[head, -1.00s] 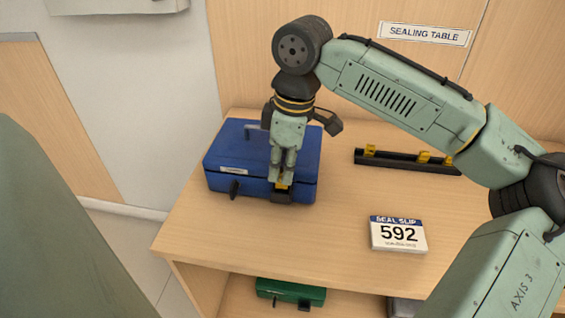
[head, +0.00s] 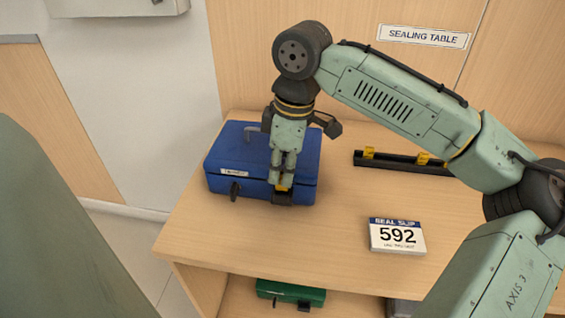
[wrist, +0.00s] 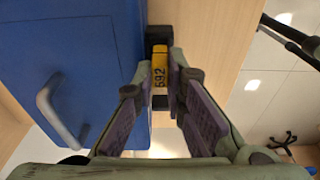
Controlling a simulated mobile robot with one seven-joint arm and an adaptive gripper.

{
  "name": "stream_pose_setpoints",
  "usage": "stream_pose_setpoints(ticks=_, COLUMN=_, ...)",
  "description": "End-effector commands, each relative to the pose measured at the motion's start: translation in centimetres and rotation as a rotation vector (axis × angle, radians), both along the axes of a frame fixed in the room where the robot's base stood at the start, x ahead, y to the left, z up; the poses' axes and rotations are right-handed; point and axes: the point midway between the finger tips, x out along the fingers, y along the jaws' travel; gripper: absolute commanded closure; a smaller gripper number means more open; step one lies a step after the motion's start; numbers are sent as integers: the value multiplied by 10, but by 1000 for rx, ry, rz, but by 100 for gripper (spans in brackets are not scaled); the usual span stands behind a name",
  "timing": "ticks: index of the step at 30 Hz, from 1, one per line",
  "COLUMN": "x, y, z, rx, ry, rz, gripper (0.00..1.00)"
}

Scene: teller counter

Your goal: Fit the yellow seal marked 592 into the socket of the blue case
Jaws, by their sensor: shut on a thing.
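The blue case (head: 222,182) stands on the left of the table, with a grey handle on top. A small black socket (head: 283,199) sticks out from its front, near the right end. My gripper (wrist: 159,92) points down at the front of the case and is shut on the yellow seal (wrist: 159,72), whose face reads 592. In the head view the seal (head: 284,187) shows as a yellow bit between my fingertips, right at the socket's top. I cannot tell how deep it sits in the socket.
A black rack (head: 400,163) with more yellow seals lies at the back right. A green case (head: 290,292) is on the shelf below. The table between card and blue case is clear.

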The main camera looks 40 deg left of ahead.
Motion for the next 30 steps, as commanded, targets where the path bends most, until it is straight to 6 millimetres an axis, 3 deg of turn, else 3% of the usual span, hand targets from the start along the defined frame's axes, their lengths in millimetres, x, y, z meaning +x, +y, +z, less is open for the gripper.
stream_pose_setpoints(ticks=30, x=3, y=1, z=-10, rx=0, ry=-2, rz=-6, gripper=100)
